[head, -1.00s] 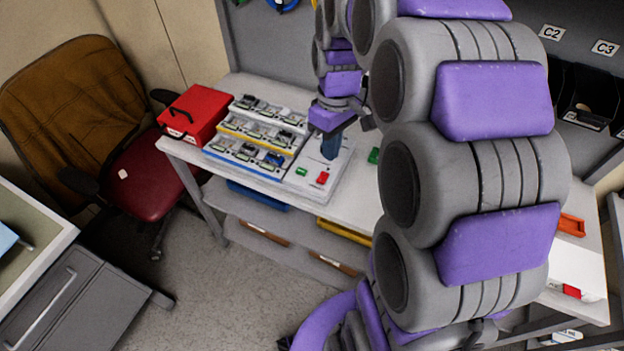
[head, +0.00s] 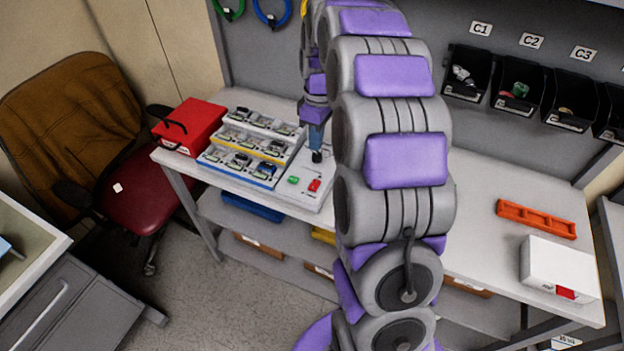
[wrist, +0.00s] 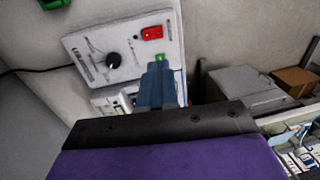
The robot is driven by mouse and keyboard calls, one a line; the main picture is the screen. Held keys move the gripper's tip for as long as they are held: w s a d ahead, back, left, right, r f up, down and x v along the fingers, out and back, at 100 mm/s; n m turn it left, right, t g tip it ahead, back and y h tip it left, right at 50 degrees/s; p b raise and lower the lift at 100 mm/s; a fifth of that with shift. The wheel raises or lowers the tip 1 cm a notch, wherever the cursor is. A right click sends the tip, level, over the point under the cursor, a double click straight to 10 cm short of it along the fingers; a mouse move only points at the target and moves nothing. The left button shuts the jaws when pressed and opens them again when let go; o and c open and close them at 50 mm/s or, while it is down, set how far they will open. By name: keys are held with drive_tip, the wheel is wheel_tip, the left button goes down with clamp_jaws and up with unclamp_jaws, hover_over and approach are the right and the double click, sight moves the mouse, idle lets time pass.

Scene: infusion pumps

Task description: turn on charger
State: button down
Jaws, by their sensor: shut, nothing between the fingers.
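The charger (head: 304,194) is a pale box on the table, right of the stepped device rack. It has a green button (head: 293,180), a red switch (head: 314,185) and a black knob (head: 317,157). In the wrist view the charger (wrist: 130,42) shows the knob (wrist: 113,60), the red switch (wrist: 152,33) and part of the green button (wrist: 160,57). My gripper (wrist: 158,72) has blue fingers shut together and empty, with the tips overlapping the green button's lower edge. In the head view my gripper (head: 316,143) appears over the knob. Contact cannot be told.
The rack (head: 243,155) and a red case (head: 190,127) stand left of the charger. An orange tray (head: 537,218) and a white box (head: 560,268) lie on the right of the table. Black bins (head: 516,90) hang behind. A chair (head: 130,195) stands at the left.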

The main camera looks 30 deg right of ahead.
sight(312, 187)
drive_tip(key=shift+f, duration=0.15)
drive_tip(key=f+b, duration=0.1)
drive_tip(key=f, duration=0.3)
drive_tip(key=a+f+b, duration=0.1)
drive_tip(key=f, duration=0.4)
drive_tip(key=s+f+b, duration=0.1)
drive_tip(key=f, duration=0.3)
drive_tip(key=shift+a+f+b, duration=0.2)
drive_tip(key=shift+f+b, duration=0.05)
drive_tip(key=shift+b, duration=0.05)
drive_tip(key=shift+f, duration=0.2)
drive_tip(key=shift+w+d+r+p, duration=0.25)
drive_tip(key=shift+w+d+p, duration=0.2)
drive_tip(key=shift+d, duration=0.15)
